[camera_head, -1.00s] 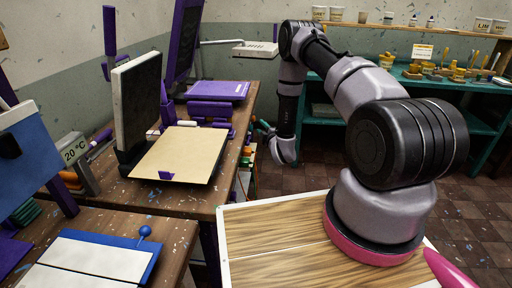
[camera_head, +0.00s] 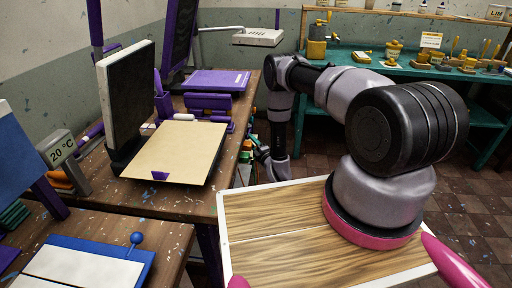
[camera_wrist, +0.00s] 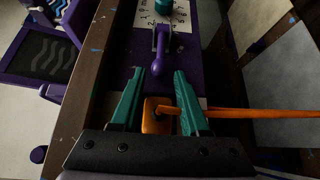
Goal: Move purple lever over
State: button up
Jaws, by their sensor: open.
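In the wrist view, a purple lever (camera_wrist: 160,62) with a rounded end lies in a grey bracket on a purple plate. Its rounded end points toward my gripper (camera_wrist: 159,72). The two teal fingers are apart, with the rounded end at about the level of their tips and between them in the picture. I cannot tell whether they touch it. An orange block (camera_wrist: 153,117) shows between the fingers lower down, with an orange rod running right. In the head view my gripper is low beside the bench edge and hard to make out, and I cannot single out this lever there.
A wooden bench (camera_head: 190,205) carries a tan board (camera_head: 175,150), an upright dark panel with a pale edge (camera_head: 135,95) and a purple plate (camera_head: 215,80). A blue-framed board with a knob (camera_head: 80,262) is at front left. A teal shelf (camera_head: 370,75) stands behind my arm.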

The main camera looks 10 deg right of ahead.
jog(key=x, duration=0.2)
jog(key=shift+w+a, duration=0.15)
jog(key=shift+w, duration=0.2)
jog(key=c, duration=0.7)
jog(key=shift+s+d, duration=0.15)
jog(key=shift+d, duration=1.15)
jog(key=shift+d, duration=1.05)
